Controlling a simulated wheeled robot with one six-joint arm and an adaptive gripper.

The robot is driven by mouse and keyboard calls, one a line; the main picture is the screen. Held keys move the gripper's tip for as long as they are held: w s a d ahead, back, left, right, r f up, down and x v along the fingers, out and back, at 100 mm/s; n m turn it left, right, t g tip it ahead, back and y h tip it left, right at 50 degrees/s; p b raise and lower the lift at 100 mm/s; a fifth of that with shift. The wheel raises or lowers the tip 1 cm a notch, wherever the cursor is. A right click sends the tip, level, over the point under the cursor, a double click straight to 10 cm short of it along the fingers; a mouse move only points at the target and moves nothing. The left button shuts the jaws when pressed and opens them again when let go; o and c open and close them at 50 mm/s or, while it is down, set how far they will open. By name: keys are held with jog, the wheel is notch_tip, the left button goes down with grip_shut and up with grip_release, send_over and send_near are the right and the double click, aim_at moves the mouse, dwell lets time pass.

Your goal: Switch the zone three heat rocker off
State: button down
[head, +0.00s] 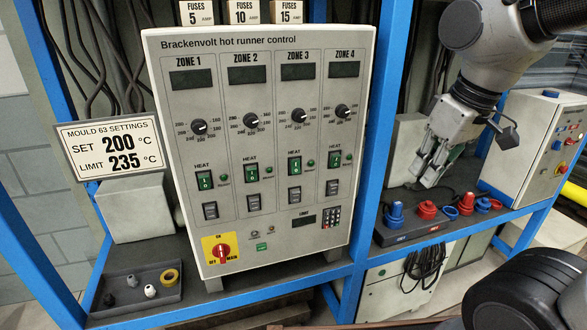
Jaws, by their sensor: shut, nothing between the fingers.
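The Brackenvolt hot runner control (262,150) stands on the shelf in the head view. Its zone three column has a dial (299,116) and a green heat rocker (295,166) with a small green lamp (310,163) beside it. The rocker's exact tilt is too small to tell. A dark switch (295,195) sits below it. My gripper (425,180) hangs to the right of the panel, past the blue upright, with its fingers shut and empty. It is apart from the rocker. Nothing covers the zone three column.
Blue frame uprights (382,120) stand between the panel and my gripper. Red and blue connectors (427,209) stand on a dark tray below my gripper. A settings sign (110,147) is at left, above a small tray (140,290). Space before the panel is clear.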

aim_at(293, 169)
jog(key=w+a+r+n+y, duration=0.1)
jog(key=w+a+n+y, duration=0.1)
jog(key=a+n, duration=0.5)
jog(key=w+a+r+n+y, duration=0.1)
jog(key=w+a+n, duration=0.3)
jog(key=a+n, duration=0.4)
jog(key=shift+a+r+t+y, duration=0.4)
jog(key=shift+a+r, duration=0.1)
jog(key=shift+a, duration=1)
jog(key=shift+w+f, duration=0.1)
jog(key=x, duration=0.4)
jog(key=w+x, duration=0.1)
jog(key=x, duration=0.2)
jog(key=w+x, duration=0.1)
jog(key=x, duration=0.3)
jog(key=shift+w, duration=0.1)
jog(key=shift+w+a+f, duration=0.15)
jog(key=shift+w+a, duration=0.05)
jog(key=shift+w, duration=0.35)
